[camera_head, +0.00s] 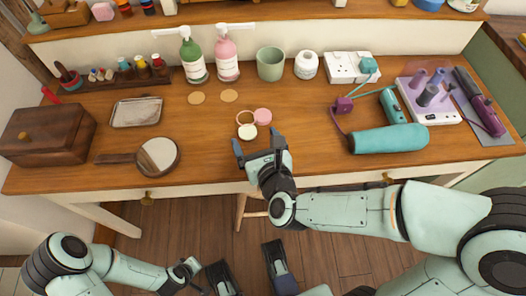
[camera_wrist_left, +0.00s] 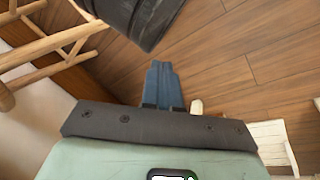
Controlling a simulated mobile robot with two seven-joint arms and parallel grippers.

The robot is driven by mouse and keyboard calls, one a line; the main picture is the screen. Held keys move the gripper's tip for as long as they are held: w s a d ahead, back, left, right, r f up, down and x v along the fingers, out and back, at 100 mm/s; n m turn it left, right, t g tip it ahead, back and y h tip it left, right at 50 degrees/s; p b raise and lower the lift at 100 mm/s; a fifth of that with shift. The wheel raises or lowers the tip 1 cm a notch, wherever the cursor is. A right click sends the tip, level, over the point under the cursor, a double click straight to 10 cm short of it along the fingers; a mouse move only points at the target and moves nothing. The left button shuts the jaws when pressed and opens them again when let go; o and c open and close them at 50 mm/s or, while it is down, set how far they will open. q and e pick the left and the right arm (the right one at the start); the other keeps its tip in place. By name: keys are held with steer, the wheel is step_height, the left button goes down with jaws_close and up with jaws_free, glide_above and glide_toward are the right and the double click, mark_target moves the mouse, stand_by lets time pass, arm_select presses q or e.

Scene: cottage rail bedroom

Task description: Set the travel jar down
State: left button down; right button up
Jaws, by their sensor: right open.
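Three small round pieces stand close together near the table's front middle: a pink jar (camera_head: 263,116), an open tan-rimmed one (camera_head: 245,118) and a white one (camera_head: 248,132). I cannot tell for certain which is the travel jar. My right gripper (camera_head: 257,146) is at the table's front edge, just in front of these pieces. Its fingers are spread and nothing is between them. My left gripper (camera_head: 189,267) is low, in front of the table and over the floor. In the left wrist view its blue fingers (camera_wrist_left: 163,87) are together, with nothing visible in them.
Two tan discs (camera_head: 213,97) lie behind the jars. A hand mirror (camera_head: 158,157), tray (camera_head: 136,112) and wooden box (camera_head: 47,136) are at left. Pump bottles (camera_head: 193,56), a green cup (camera_head: 270,64) and a white jar (camera_head: 306,65) stand behind. A teal dryer (camera_head: 390,139) lies at right.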

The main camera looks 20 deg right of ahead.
steer(key=s+b, duration=0.2)
steer(key=b, duration=0.1)
steer(key=shift+b+v, duration=0.95)
steer(key=shift+v, duration=0.3)
arm_select(q)
steer(key=s+a+f+g, duration=0.2)
steer(key=s+f+g, duration=0.1)
steer(key=s+f, duration=0.6)
steer(key=shift+n, duration=0.4)
arm_select(e)
steer(key=shift+s+r, duration=0.25)
steer(key=shift+s, duration=0.1)
arm_select(q)
steer(key=shift+a, duration=0.1)
